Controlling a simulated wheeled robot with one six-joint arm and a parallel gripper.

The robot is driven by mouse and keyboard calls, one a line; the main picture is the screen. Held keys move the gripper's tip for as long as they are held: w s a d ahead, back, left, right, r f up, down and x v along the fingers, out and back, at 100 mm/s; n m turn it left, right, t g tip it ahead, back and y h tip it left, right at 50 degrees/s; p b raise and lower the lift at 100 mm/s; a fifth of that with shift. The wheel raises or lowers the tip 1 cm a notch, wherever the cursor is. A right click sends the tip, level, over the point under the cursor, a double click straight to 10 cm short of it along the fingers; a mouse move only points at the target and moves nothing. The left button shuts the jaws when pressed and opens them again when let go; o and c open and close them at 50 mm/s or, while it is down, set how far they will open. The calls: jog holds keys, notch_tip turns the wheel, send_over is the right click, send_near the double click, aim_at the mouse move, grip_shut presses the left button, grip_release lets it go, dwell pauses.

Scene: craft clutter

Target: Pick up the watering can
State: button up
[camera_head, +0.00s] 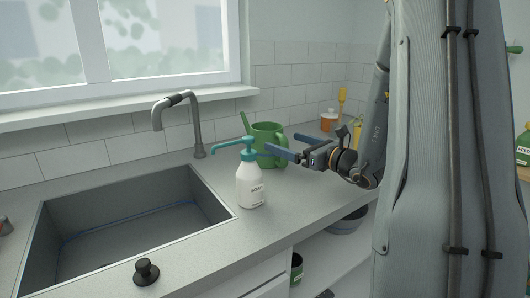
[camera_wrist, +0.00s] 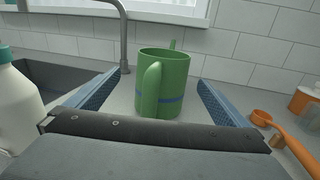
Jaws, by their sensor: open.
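The green watering can (camera_head: 268,132) stands upright on the grey counter, right of the sink and behind the soap bottle. In the wrist view the watering can (camera_wrist: 175,75) is ahead, between my two blue fingers, with its handle facing me and a blue band around its body. My gripper (camera_head: 270,148) is open and points left toward the can. In the wrist view the fingers of my gripper (camera_wrist: 155,95) lie to either side of the can with gaps. Part of the can is hidden behind the soap bottle's pump and my gripper in the head view.
A white soap bottle (camera_head: 250,185) with a teal pump stands close in front of the can; it also shows at the left of the wrist view (camera_wrist: 18,110). The sink (camera_head: 130,225) and faucet (camera_head: 195,120) are left. An orange scoop (camera_wrist: 285,135) and orange-white jar (camera_head: 328,120) are right.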

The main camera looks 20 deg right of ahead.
aim_at(273, 136)
jog(key=shift+d+p+x, duration=0.15)
jog(key=shift+p+x, duration=0.25)
jog(key=shift+x, duration=1.5)
jog(key=shift+d+p+x, duration=0.15)
jog(key=shift+p+x, duration=0.2)
jog(key=shift+x, duration=1.5)
jog(key=shift+w+f, duration=0.1)
jog(key=shift+w, duration=0.05)
jog(key=c, duration=1.4)
jog(key=shift+c, duration=0.4)
jog(key=shift+r, duration=0.2)
